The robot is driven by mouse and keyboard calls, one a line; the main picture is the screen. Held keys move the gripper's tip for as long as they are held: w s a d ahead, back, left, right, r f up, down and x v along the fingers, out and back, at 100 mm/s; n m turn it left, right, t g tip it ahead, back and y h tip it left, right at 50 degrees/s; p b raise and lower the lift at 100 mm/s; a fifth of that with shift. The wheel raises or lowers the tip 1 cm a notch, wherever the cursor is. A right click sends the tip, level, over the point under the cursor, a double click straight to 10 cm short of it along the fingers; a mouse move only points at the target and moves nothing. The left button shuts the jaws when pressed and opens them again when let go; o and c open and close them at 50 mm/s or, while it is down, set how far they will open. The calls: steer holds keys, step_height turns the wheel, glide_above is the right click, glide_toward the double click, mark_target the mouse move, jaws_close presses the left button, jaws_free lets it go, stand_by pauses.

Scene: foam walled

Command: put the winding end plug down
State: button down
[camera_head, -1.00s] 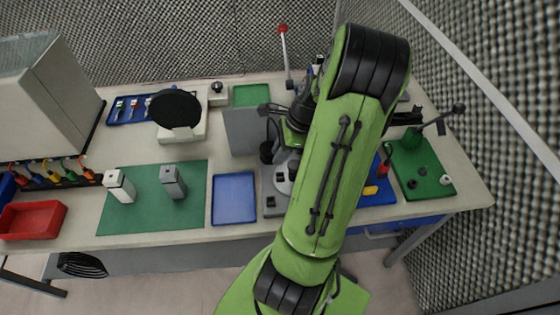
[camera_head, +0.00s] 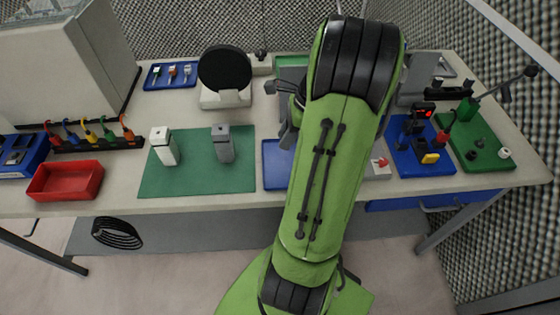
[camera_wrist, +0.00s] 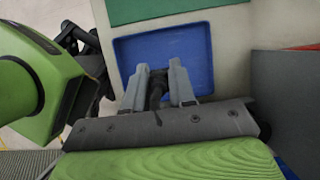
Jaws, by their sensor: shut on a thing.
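My gripper (camera_wrist: 159,68) shows in the wrist view, its two grey fingers closed around a small dark piece, which I take to be the winding end plug (camera_wrist: 157,88). Its lower part is hidden by the gripper body. The fingers point at a shallow blue tray (camera_wrist: 196,42) and overlap it in the picture; I cannot tell whether the plug touches it. The tray floor looks empty where it shows. In the head view the blue tray (camera_head: 274,168) is partly covered by my arm, and the fingers and plug are hidden.
Left of the tray is a green mat (camera_head: 195,180) with a white block (camera_head: 163,146) and a grey block (camera_head: 222,143) standing on it. A red bin (camera_head: 65,181) is further left. A blue board (camera_head: 425,162) with parts lies right of my arm.

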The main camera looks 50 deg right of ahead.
step_height(320, 180, down, 7)
steer(key=shift+w+a+r+b, duration=0.1)
steer(key=shift+r+b, duration=0.05)
steer(key=shift+b, duration=1)
steer(key=shift+r, duration=0.15)
steer(key=c, duration=0.9)
jaws_free()
steer(key=shift+c, duration=0.2)
